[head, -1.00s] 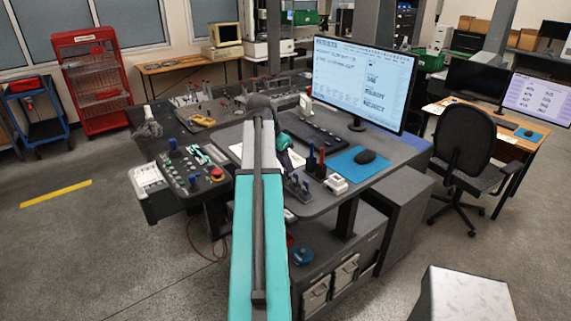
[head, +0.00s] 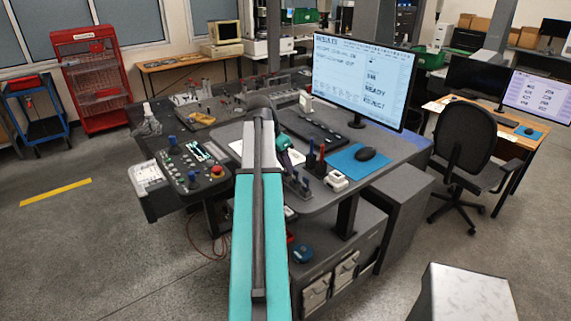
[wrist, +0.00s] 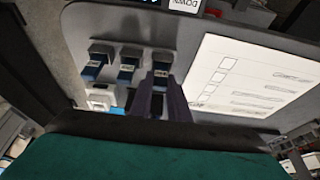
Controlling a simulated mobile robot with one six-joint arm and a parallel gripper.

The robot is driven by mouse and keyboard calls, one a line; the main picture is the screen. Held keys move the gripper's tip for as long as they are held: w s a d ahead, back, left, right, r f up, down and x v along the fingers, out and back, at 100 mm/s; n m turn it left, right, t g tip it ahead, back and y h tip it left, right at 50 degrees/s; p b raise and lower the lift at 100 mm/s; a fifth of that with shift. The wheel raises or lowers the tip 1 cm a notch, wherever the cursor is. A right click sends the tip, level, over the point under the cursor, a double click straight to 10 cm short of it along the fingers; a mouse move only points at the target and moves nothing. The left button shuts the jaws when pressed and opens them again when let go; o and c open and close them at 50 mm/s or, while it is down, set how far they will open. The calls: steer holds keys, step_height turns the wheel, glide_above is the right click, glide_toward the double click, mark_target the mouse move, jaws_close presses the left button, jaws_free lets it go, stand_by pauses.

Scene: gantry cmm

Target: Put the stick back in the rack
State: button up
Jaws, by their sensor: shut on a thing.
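In the wrist view, my gripper (wrist: 161,84) is shut on a small dark stick (wrist: 161,70) with a pale label, held between its two dark fingertips. Two similar sticks with blue parts and pale labels, the left stick (wrist: 96,62) and the middle stick (wrist: 128,66), stand in a row to its left. The rack under them is mostly hidden, and I cannot tell whether the held stick touches it.
A white checklist sheet (wrist: 258,72) lies right of the sticks. In the head view, a control panel (head: 207,184) is left of my arm. A monitor (head: 361,80), a blue mouse mat (head: 345,164) and upright blue and red items (head: 320,158) are to the right.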

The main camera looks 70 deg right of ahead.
stand_by(0.3)
steer(key=o, duration=1)
steer(key=shift+c, duration=0.2)
steer(key=shift+r, duration=0.1)
steer(key=b+v, duration=0.5)
steer(key=v, duration=0.8)
steer(key=shift+a+r, duration=0.2)
